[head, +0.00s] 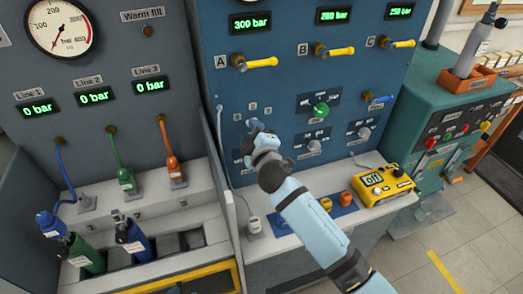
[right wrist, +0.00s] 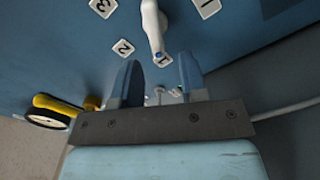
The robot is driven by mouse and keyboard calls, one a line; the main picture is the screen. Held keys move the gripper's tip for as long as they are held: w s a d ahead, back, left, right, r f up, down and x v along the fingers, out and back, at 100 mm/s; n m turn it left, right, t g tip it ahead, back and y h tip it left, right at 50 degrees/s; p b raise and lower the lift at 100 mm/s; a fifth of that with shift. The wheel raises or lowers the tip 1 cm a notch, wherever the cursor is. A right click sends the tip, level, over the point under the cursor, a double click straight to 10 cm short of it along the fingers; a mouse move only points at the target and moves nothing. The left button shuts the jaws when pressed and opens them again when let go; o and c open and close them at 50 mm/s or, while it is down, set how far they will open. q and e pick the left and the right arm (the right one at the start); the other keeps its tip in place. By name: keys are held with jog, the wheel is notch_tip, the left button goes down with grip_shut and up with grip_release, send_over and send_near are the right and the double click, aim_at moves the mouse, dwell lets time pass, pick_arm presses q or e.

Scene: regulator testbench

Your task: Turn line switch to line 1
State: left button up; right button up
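The line switch is on the blue panel (head: 290,85). In the right wrist view its white handle (right wrist: 152,28) shows, with a blue dot near its lower end.
A green knob (head: 320,111) and a grey knob (head: 315,146) are right of my gripper. A yellow device (head: 383,186) sits on the bench. A grey cable (head: 226,165) hangs at left. Gas bottles (head: 137,240) stand at the left bench.

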jog(key=b+v, duration=0.1)
jog(key=v, duration=0.9)
jog(key=shift+s+d, duration=0.15)
jog(key=shift+s, duration=0.25)
jog(key=s+d+f+m+g+h+p, duration=0.1)
jog(key=s+d+f+m+g+p, duration=0.1)
jog(key=s+d+f+m, duration=0.4)
jog(key=s+d+f+m+g+h+p, duration=0.1)
jog(key=s+d+f+m+g, duration=0.3)
jog(key=s+d+f, duration=0.7)
jog(key=s+f+m+p, duration=0.1)
jog(key=s+f+m, duration=0.1)
jog(key=s+f, duration=0.3)
jog(key=shift+s+d+f+m, duration=0.15)
jog(key=shift+s+d+m, duration=0.2)
jog(key=shift+s, duration=0.65)
jog(key=shift+a, duration=0.1)
